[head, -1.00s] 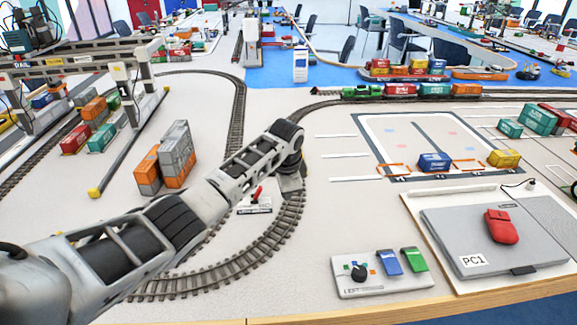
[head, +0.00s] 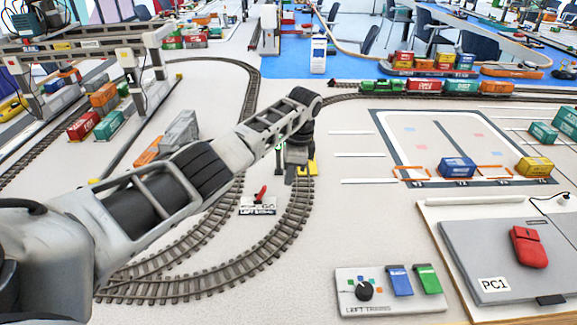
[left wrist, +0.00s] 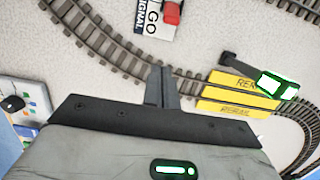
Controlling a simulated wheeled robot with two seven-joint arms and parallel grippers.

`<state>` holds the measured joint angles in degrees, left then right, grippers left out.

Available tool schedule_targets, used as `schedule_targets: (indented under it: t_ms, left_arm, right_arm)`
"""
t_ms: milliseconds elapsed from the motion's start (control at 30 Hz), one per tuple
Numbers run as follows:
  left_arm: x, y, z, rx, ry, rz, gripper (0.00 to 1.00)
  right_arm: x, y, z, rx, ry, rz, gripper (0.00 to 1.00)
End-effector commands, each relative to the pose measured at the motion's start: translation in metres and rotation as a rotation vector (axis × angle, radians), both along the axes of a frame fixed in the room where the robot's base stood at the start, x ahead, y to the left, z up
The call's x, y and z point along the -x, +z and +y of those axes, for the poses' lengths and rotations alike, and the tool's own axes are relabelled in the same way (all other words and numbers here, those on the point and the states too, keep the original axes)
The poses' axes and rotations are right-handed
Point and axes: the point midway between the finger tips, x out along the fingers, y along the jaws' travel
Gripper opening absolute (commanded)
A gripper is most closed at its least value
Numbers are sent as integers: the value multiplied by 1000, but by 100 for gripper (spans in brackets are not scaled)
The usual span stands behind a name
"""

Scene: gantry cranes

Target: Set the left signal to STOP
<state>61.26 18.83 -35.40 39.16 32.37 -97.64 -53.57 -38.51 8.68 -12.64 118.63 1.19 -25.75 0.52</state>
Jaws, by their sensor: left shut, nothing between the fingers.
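The signal plate (head: 247,210) is white with dark lettering and carries a red lever (head: 262,192). It lies beside the curved track. In the left wrist view the plate (left wrist: 151,33) shows GO and SIGNAL, and the red lever (left wrist: 172,12) is cut off by the top edge. A signal post with a lamp (left wrist: 275,85) lit green shows at right there. My left gripper (head: 297,178) points down beyond and right of the plate, apart from the lever. In the wrist view its fingers (left wrist: 162,75) are shut and empty. My right gripper is out of view.
Yellow blocks (left wrist: 238,92) lie across the track right of my fingers. A control panel (head: 375,307) with a black knob and blue and green switches lies at the front, beside the PC1 laptop (head: 500,255). Container stacks (head: 180,135) stand behind my left arm.

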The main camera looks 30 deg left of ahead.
Motion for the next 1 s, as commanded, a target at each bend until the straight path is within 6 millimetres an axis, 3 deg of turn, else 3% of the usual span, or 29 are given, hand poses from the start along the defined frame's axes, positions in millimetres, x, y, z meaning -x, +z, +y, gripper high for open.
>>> schedule_targets:
  t_ms: [100,267,333,467,1000]
  left_arm:
    - [3,-27,3,0,1,4,0]
    - [5,-56,6,1,0,3,0]
    - [9,-45,16,-2,2,-1,0]
    - [17,-38,28,-1,0,-1,0]
    - [23,-35,37,1,-1,0,0]
  right_arm:
    - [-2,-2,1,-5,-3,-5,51]
    - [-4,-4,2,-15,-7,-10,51]
    - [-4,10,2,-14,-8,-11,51]
    - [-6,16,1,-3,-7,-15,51]
    - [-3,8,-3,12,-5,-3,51]
